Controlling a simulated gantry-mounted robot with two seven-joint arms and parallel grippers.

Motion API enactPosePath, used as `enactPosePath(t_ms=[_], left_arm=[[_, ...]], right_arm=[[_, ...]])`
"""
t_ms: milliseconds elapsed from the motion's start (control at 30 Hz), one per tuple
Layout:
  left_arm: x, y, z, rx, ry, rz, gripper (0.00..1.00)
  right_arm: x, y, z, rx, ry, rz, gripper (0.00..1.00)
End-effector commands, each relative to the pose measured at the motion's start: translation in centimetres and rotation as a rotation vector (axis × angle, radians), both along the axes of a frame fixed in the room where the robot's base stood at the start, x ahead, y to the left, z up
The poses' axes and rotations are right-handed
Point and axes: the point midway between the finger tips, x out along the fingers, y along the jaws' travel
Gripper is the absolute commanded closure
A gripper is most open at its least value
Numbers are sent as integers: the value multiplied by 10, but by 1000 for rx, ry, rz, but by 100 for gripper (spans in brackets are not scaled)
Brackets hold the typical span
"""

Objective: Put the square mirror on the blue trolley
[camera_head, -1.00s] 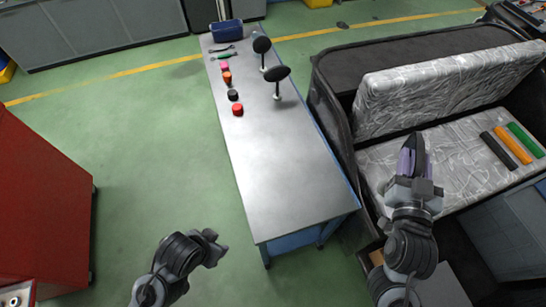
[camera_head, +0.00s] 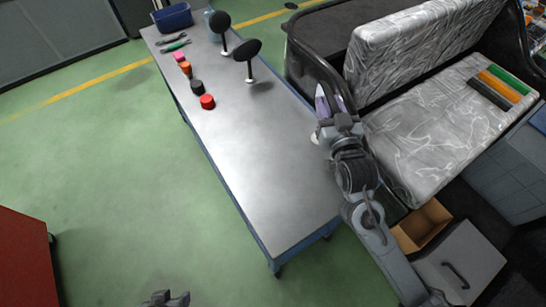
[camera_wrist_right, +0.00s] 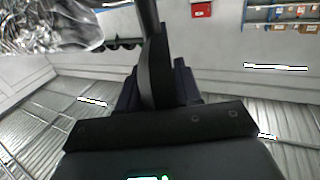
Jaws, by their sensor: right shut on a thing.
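The blue trolley (camera_head: 262,175) has a bare metal top and blue sides, and stands in the middle of the head view. My right gripper (camera_head: 332,101) is at its right edge, beside the seat. It is shut on a thin dark thing (camera_wrist_right: 155,65), which I take to be the square mirror seen edge-on. Its face is hidden in both views. The wrist view shows the thing upright between the dark fingers, with a narrow stem at the top. My left gripper (camera_head: 165,298) is only partly in view at the bottom edge, and its jaws are unclear.
Two black oval mirrors on stands (camera_head: 247,52), a blue bin (camera_head: 172,17), tools (camera_head: 174,44) and several coloured caps (camera_head: 196,86) occupy the trolley's far end. Its near half is clear. The rickshaw seat (camera_head: 420,140) and an open box (camera_head: 422,222) are on the right.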

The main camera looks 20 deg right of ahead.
Motion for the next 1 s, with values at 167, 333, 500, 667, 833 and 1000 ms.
enactPosePath(t_ms=[167,333,500,667,833,1000], left_arm=[[0,0,-11,-2,0,2,50],[0,0,-17,-1,-1,2,50],[0,1,-25,3,-1,-1,50],[0,3,-31,10,-1,-4,50],[0,3,-34,11,-1,-6,50],[0,3,-36,11,-1,-6,50]], right_arm=[[6,10,-15,5,-4,1,100],[22,36,-34,4,-2,2,100],[40,67,-55,4,-3,3,100],[53,87,-70,2,-2,1,100],[59,99,-76,2,-3,2,100],[60,100,-82,0,-2,1,100]])
